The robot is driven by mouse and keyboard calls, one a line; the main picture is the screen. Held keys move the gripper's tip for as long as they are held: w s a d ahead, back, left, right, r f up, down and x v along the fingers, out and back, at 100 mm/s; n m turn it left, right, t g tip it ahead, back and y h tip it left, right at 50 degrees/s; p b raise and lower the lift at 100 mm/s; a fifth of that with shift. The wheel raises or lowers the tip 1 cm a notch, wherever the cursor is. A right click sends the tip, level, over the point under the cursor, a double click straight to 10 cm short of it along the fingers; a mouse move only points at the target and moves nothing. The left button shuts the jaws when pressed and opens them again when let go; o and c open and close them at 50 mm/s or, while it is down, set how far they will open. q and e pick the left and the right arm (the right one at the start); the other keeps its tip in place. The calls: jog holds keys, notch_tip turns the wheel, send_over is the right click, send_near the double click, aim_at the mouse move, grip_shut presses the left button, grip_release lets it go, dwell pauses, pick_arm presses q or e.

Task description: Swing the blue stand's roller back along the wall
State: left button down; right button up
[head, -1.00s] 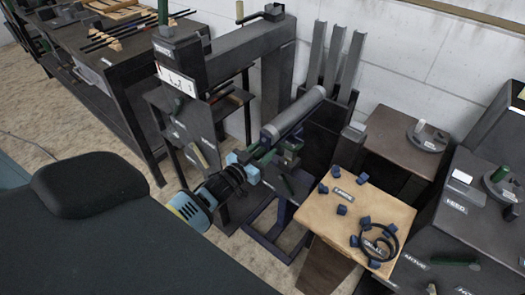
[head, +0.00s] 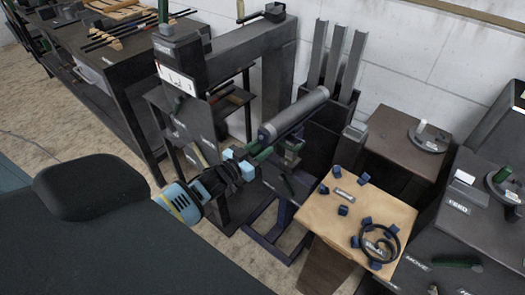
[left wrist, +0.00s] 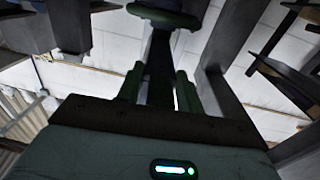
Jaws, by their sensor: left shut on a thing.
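The grey roller (head: 295,114) lies slanted on the stand, its far end toward the white wall. The stand's dark blue legs (head: 266,238) show on the floor below it. A green handle (head: 262,154) sticks out below the roller's near end. In the left wrist view a dark bar with a round green flange (left wrist: 165,14) rises ahead of the gripper. My right gripper is not in view.
A dark machine frame (head: 238,50) stands close left of the roller. Upright grey channels (head: 335,60) stand behind it by the wall. A wooden-topped table (head: 325,215) with small blue blocks and a black ring stands close on the right.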

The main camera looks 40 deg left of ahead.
pick_arm(q)
jog(key=a+m+h+b, duration=0.2)
jog(key=a+h, duration=0.1)
jog(key=shift+w+a+g, duration=0.1)
jog(key=shift+w+g, duration=0.3)
jog(key=c, duration=1.4)
grip_release()
jog(key=shift+o, duration=0.8)
jog(key=v, duration=0.7)
jog(key=shift+s+a, duration=0.15)
jog(key=shift+s, duration=0.2)
